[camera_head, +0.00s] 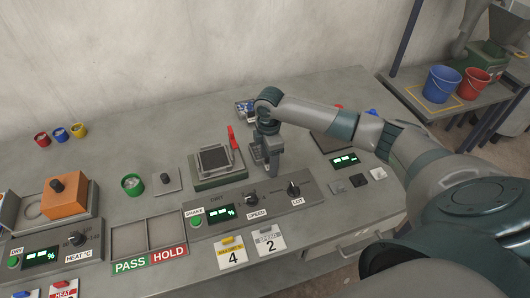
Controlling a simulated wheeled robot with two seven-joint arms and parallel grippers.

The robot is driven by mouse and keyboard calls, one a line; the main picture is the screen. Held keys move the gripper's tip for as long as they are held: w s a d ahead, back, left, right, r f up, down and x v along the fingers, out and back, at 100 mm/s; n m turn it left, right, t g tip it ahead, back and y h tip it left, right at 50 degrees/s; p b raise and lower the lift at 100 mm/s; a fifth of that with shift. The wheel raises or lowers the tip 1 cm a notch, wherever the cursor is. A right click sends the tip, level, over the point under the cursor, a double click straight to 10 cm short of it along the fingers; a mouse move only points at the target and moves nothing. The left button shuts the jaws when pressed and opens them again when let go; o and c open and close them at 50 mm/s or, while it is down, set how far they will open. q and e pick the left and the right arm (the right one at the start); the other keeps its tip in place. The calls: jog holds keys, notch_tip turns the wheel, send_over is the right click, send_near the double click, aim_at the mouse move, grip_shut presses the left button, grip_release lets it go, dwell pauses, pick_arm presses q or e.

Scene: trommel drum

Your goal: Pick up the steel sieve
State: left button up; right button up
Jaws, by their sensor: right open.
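A square, dark-meshed tray with a pale metal rim, which looks like the steel sieve (215,159), sits in the green-and-grey shaker base (218,178) at the middle of the bench. A red lever (232,138) stands at its right back side. My right gripper (265,161) points down just right of the shaker, open and apart from the sieve. Its fingertips are small in the view, and the bench behind it is partly hidden. My left gripper is not in view.
A control panel (268,212) with knobs lies in front of the shaker. A PASS/HOLD tray (146,234), a green cup (132,184) and an orange block (64,197) stand to the left. My right arm covers the bench's right part. Free bench lies behind the shaker.

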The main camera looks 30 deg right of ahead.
jog(key=shift+f, duration=0.2)
dwell(0.3)
grip_shut()
jog(key=shift+r, duration=0.2)
jog(key=shift+r+b, duration=0.45)
jog(key=shift+r, duration=0.15)
notch_tip(320, 180, up, 3)
jog(key=shift+f+b, duration=0.2)
jog(key=shift+b, duration=0.35)
jog(key=s+d+r+b, duration=0.2)
jog(key=s+d+r, duration=0.5)
jog(key=s, duration=0.2)
jog(key=shift+s+b, duration=0.25)
jog(key=shift+b, duration=0.1)
